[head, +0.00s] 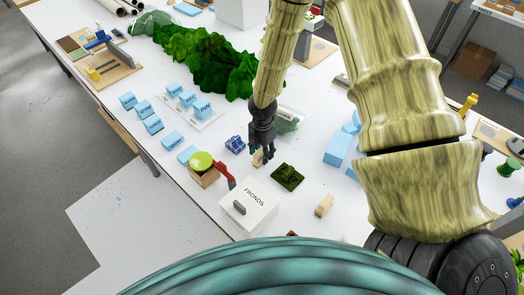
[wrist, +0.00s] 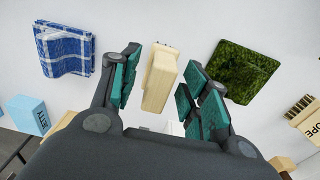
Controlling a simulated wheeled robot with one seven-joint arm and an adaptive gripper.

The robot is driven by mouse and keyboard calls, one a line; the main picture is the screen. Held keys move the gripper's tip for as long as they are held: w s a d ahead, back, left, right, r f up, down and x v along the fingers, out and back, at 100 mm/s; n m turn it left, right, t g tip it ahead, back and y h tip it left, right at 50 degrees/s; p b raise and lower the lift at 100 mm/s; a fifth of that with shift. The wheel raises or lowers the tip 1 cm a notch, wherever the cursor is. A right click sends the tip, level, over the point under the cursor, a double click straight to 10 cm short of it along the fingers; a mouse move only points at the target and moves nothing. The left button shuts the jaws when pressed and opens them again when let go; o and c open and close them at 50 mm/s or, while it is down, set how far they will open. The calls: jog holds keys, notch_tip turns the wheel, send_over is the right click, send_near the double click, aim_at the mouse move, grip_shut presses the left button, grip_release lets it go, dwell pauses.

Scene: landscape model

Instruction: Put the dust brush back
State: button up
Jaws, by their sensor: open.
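My gripper (head: 263,154) is open above the white table, and it fills the lower part of the wrist view (wrist: 162,62). A pale wooden block-like piece (wrist: 160,78) lies between its spread fingers, with small dark marks at its far end. It shows partly hidden at the fingertips in the head view (head: 257,159). Gaps show on both sides of it. A second wooden piece with dark bristles and lettering ending in "OPE" (wrist: 308,122) is at the right edge of the wrist view; a wooden piece (head: 324,206) lies right of the moss in the head view. I cannot tell which is the dust brush.
A blue checked cloth (wrist: 64,50) lies left of my gripper and a dark green moss square (wrist: 235,70) right. A white "FRONDS" box (head: 249,208), a red-handled tool (head: 224,174) and a green round thing (head: 200,160) stand near the front edge. Light blue blocks (head: 338,150) stand right.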

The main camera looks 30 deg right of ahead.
notch_tip(320, 180, up, 12)
dwell(0.7)
jog(key=shift+d, duration=0.1)
